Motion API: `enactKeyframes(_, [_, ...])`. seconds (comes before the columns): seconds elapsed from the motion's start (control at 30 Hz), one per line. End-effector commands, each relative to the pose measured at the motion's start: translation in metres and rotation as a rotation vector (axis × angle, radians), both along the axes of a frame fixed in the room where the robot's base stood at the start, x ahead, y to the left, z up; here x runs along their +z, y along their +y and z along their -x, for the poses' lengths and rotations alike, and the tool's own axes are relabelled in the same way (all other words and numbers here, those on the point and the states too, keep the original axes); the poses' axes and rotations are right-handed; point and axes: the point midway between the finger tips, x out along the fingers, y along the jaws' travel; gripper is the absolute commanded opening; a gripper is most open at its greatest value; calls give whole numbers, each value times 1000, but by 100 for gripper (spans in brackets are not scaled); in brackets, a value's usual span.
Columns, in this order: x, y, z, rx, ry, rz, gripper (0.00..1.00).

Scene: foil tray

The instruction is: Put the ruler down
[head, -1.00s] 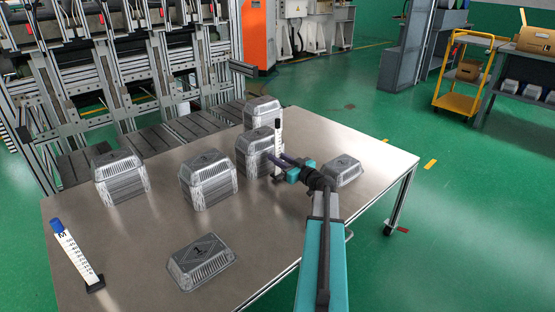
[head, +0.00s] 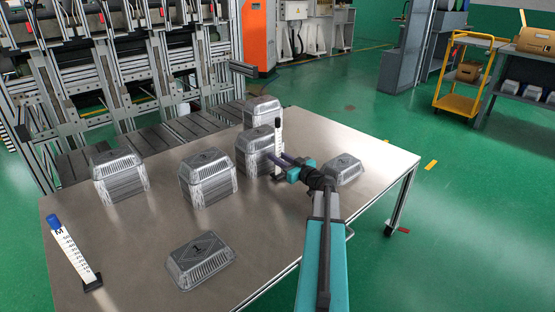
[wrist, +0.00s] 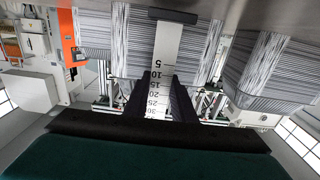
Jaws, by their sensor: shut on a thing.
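The white ruler (head: 279,138) with a black top stands upright near the far right part of the table, in front of a foil tray stack. My gripper (head: 281,161) is shut on it from the front right. In the wrist view the ruler (wrist: 167,45) runs between the two dark fingers (wrist: 160,88), with numbers 5 to 30 showing. Its black foot (wrist: 173,16) is close to the table surface; I cannot tell whether it touches.
The metal table (head: 130,235) holds several foil tray stacks: left (head: 120,178), middle (head: 208,180), beside the held ruler (head: 250,152) and at the back (head: 262,110). Low trays lie at front (head: 200,262) and right of my gripper (head: 345,170).

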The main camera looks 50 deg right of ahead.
Motion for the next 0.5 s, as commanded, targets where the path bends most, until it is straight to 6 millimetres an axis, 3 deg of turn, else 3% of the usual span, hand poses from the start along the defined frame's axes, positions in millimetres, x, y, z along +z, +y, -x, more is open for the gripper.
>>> enactKeyframes(0.1, [-6, 0, 0, 0, 6, -5, 0])
enactKeyframes(0.13, [-7, 0, 0, 0, 7, -5, 26])
enactKeyframes(0.23, [-8, 1, 1, 0, 8, -7, 42])
enactKeyframes(0.5, [-10, 1, 1, 0, 9, -9, 42])
